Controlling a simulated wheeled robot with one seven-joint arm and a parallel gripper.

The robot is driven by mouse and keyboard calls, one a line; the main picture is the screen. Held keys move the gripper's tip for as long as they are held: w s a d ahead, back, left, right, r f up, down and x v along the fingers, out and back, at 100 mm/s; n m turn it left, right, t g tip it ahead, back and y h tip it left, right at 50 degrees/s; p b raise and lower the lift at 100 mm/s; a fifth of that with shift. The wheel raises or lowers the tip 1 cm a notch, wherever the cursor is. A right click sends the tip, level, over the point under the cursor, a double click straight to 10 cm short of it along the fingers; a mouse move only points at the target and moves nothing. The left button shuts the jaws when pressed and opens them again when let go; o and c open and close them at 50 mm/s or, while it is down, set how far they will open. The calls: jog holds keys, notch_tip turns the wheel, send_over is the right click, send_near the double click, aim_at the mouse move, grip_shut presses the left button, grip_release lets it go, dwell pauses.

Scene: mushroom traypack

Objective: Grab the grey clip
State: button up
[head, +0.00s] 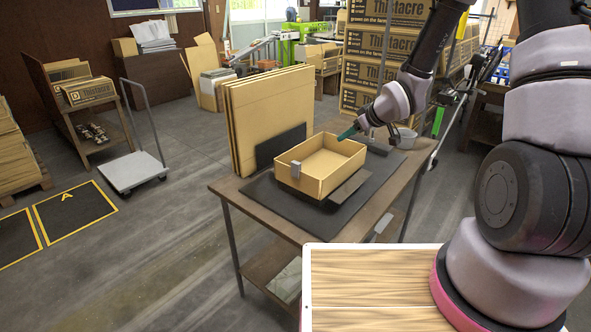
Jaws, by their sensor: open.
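The tray rests on a dark mat (262,201) on the work table. My gripper (347,134) comes in from the upper right, with teal fingertips above the tray's far-right rim. It is open and empty, apart from the clip, to the right of it and farther back. The small view hides the gap between the fingers.
Flat cardboard sheets (268,107) stand upright at the table's back left, with a dark panel (281,146) before them. A dark flap (349,187) lies along the tray's right side. A white cart (132,171) stands on the floor left.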

jog(key=s+a+f+n+y, duration=0.1)
jog(key=a+f+y, duration=0.2)
jog(key=a+f, duration=0.25)
jog(key=n+y, duration=0.1)
jog(key=y, duration=0.2)
send_near(292, 167)
jog(key=w+f, duration=0.1)
jog(key=shift+w+a+f, duration=0.3)
jog(key=shift+a+f, duration=0.1)
jog(key=shift+a, duration=0.1)
jog(key=x, duration=1)
jog(key=shift+w+a+r, duration=0.1)
jog(key=shift+w+r, duration=0.15)
jog(key=shift+c, duration=0.3)
grip_shut()
